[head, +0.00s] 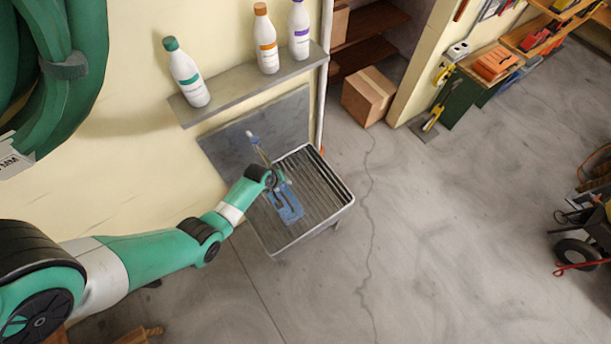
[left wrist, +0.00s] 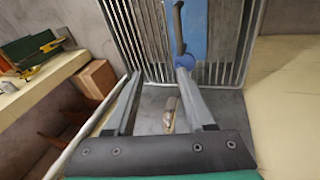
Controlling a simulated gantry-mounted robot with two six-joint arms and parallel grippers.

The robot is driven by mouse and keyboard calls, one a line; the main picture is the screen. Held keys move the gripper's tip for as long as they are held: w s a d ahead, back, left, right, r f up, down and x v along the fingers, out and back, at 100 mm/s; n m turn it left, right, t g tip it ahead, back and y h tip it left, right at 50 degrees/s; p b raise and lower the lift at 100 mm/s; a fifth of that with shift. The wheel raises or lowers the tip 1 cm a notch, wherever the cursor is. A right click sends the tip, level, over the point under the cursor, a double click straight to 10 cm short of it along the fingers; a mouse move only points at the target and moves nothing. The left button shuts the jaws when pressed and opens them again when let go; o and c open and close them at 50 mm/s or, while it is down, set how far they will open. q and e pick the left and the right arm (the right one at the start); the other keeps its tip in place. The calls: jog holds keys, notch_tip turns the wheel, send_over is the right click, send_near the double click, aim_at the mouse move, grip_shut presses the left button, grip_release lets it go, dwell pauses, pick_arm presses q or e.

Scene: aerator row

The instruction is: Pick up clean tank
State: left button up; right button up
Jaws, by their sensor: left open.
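A blue translucent tank (head: 289,209) lies on the ribbed grey tray of a sink-like stand (head: 318,178). My right gripper is not in view.
A wall shelf (head: 238,88) above holds three white bottles with green, orange and purple caps. A cardboard box (head: 369,95) stands on the floor behind.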

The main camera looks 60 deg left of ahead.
pick_arm(q)
jog(key=s+a+f+n, duration=0.1)
jog(key=s+f, duration=0.1)
jog(key=s, duration=0.2)
jog(key=b, duration=0.7)
send_over(283, 193)
jog(key=s, duration=0.2)
notch_tip(283, 193, down, 6)
jog(key=shift+d, duration=0.25)
jog(key=b+x, duration=0.2)
jog(key=b, duration=0.1)
jog(key=b+x, duration=0.3)
jog(key=shift+s+d+f, duration=0.15)
jog(key=shift+f, duration=0.15)
jog(key=shift+r, duration=0.15)
grip_shut()
